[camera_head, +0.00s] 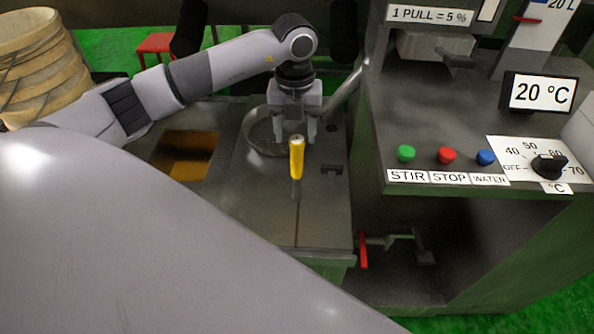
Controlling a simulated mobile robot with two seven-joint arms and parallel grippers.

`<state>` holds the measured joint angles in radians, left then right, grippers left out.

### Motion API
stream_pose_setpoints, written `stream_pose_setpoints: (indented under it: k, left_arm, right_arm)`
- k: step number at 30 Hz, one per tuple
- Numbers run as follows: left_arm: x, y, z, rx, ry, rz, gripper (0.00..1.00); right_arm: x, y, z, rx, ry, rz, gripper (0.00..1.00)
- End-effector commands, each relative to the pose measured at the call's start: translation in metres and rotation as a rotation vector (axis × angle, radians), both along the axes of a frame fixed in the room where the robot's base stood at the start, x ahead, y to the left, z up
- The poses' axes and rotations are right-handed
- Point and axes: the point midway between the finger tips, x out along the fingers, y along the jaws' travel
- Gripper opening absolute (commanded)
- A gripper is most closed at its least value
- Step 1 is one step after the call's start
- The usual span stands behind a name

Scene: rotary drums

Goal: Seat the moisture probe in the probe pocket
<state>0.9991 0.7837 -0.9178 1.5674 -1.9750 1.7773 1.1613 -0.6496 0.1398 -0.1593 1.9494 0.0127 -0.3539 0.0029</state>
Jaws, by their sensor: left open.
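The moisture probe (297,159) has a yellow handle and a thin metal lower part. It appears upright over the grey metal worktop, in front of my left gripper. My left gripper (294,130) points down with its two fingers spread. It is just behind the top of the probe in the picture, and I see nothing gripped between the fingers. I cannot tell whether the probe's lower end sits in a pocket; no pocket is clearly visible. My right gripper is not in view.
A round metal rim (251,133) lies behind the probe. A square opening (185,153) with brown contents is to the left. The control panel (470,130) with buttons and dial stands at the right. A red-handled lever (364,251) is below it. Stacked baskets (38,65) are far left.

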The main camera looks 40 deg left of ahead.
Motion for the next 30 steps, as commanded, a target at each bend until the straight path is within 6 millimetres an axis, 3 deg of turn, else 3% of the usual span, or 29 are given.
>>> stream_pose_setpoints:
  k: [6, 15, 20, 21, 30]
  left_arm:
    - [-0.002, -0.005, -0.031, 0.0, 0.004, -0.001, 0.57]
    - [-0.001, -0.005, -0.036, -0.001, 0.001, -0.002, 0.57]
    - [-0.002, -0.005, -0.036, 0.0, 0.001, -0.002, 0.05]
    - [-0.001, -0.005, -0.036, 0.0, 0.001, -0.002, 0.0]
    - [-0.001, -0.005, -0.034, 0.0, 0.0, -0.002, 0.0]
  right_arm:
    - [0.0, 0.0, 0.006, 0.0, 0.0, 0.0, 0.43]
    - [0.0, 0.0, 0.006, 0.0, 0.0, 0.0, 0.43]
    - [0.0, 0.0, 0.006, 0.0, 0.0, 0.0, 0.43]
    - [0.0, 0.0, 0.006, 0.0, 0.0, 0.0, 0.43]
    - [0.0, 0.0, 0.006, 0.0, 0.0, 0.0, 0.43]
